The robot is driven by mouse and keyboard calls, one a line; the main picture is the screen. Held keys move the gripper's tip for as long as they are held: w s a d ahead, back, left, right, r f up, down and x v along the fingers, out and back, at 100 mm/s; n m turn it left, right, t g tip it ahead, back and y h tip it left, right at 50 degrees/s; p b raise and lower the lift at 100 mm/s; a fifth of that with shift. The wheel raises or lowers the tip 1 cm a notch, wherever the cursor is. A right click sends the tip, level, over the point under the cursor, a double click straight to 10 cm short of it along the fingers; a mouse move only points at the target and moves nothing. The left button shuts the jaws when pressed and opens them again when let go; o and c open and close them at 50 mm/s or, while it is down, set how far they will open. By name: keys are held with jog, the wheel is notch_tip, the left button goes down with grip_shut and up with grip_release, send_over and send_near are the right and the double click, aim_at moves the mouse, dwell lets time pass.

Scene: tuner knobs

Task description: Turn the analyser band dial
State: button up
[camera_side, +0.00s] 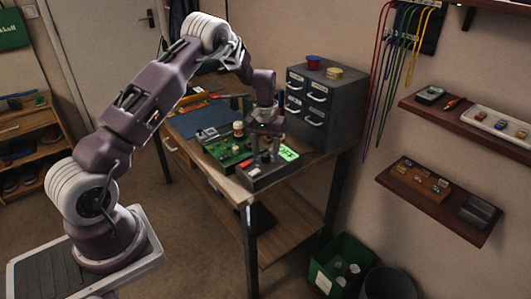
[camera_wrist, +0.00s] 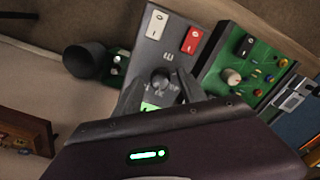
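The grey analyser box (camera_side: 262,180) sits on the near corner of the workbench, with a lit green display (camera_side: 289,153). In the wrist view its face shows a dark round dial (camera_wrist: 160,78) with a pale marker, printed letters partly hidden, and a sliver of the green display (camera_wrist: 150,107). My gripper (camera_side: 266,152) is over the box, pointing down. In the wrist view its two dark fingers stand on either side of the dial, with a gap seeming to show between them and it. Whether they touch it I cannot tell.
A white rocker switch (camera_wrist: 155,24) and a red one (camera_wrist: 192,40) are on the box. A green circuit board (camera_wrist: 243,75) with a knob lies beside it. A grey drawer cabinet (camera_side: 325,105) stands behind. A green crate (camera_side: 342,265) and dark bin (camera_side: 389,283) are on the floor.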

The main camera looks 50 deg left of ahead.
aim_at(266, 155)
notch_tip(266, 155, up, 7)
dwell(0.6)
jog(key=shift+r, duration=0.15)
jog(key=s+d+r+m+t, duration=0.2)
jog(key=s+d+r, duration=0.5)
jog(key=r, duration=0.3)
jog(key=s+d+r+m+t, duration=0.1)
jog(key=s+d+r, duration=0.6)
jog(key=r, duration=0.3)
jog(key=s+d+m+t, duration=0.1)
jog(key=s+d+m, duration=0.1)
jog(key=s, duration=0.7)
jog(key=s+d+m+t, duration=0.1)
jog(key=s+d+m, duration=0.1)
jog(key=s, duration=0.7)
jog(key=shift+s+d+t, duration=0.2)
jog(key=shift+d+t, duration=0.1)
jog(key=shift+d, duration=0.5)
